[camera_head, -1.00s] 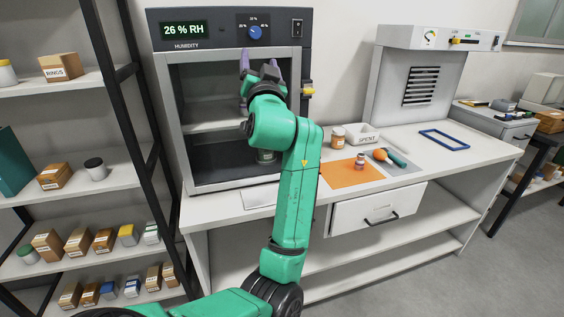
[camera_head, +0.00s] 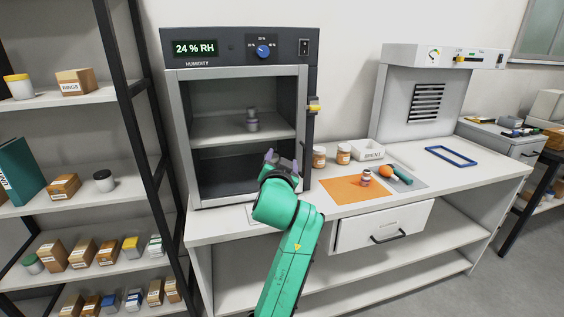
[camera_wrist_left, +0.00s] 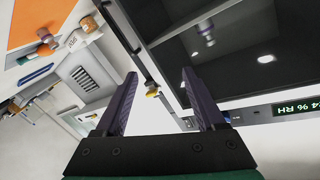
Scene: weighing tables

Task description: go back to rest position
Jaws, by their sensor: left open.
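My left gripper (camera_head: 282,160) is open and empty, at the end of the green arm in front of the humidity cabinet (camera_head: 183,145). In the left wrist view its two dark fingers (camera_wrist_left: 165,95) are spread apart with nothing between them. The cabinet's front shows its interior, with a small grey object (camera_head: 252,121) on the middle shelf. The display reads 24 % RH. My right gripper is in neither view.
The bench top to the right holds two brown jars (camera_head: 343,153), a SPENT tray (camera_head: 368,149), an orange mat (camera_head: 345,190) with a small jar (camera_head: 366,178), and a blue frame (camera_head: 451,156). A shelf rack (camera_head: 140,140) with boxes stands at the left.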

